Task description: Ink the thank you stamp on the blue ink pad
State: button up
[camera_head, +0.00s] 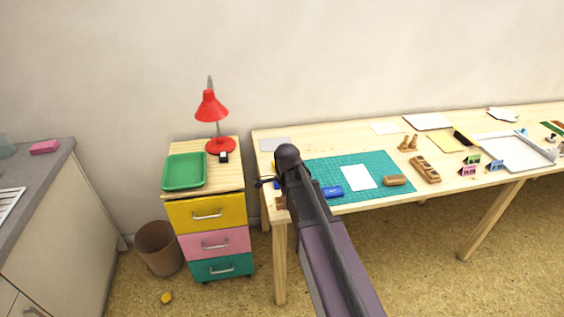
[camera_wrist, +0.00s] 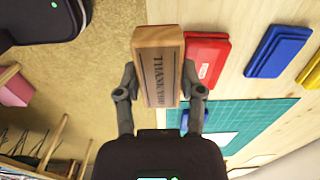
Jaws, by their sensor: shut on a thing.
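The thank you stamp (camera_wrist: 160,60) is a wooden block with THANK YOU lettering on the side facing the wrist camera. My gripper (camera_wrist: 160,82) is shut on it, one finger on each side. The blue ink pad (camera_wrist: 277,50) lies flat on the light wood table in the wrist view, right of the stamp and apart from it.
A red pad (camera_wrist: 207,60) lies between stamp and blue pad; a yellow pad (camera_wrist: 312,70) is at the right edge. A green mat (camera_head: 315,168) carries a white card (camera_head: 358,177), a blue object (camera_head: 332,192) and a wooden piece (camera_head: 395,180). Drawers with a red lamp (camera_head: 211,105) stand left.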

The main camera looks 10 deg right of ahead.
jog(key=shift+m, duration=0.4)
jog(key=w+r+p, duration=0.1)
jog(key=w, duration=0.4)
jog(key=w+d+r+p, duration=0.1)
jog(key=w, duration=0.4)
jog(key=w+d+r+p, duration=0.1)
jog(key=w, duration=0.5)
jog(key=shift+d+r+p, duration=0.2)
jog(key=shift+r+p, duration=0.1)
jog(key=shift+p, duration=0.05)
jog(key=shift+f, duration=0.1)
jog(key=shift+f+b, duration=2.9)
jog(key=shift+b, duration=0.1)
jog(key=shift+f+b, duration=0.5)
jog(key=shift+b, duration=0.1)
jog(key=shift+r+p, duration=0.65)
jog(key=shift+p, duration=0.05)
dwell(0.4)
jog(key=shift+r+p, duration=2.7)
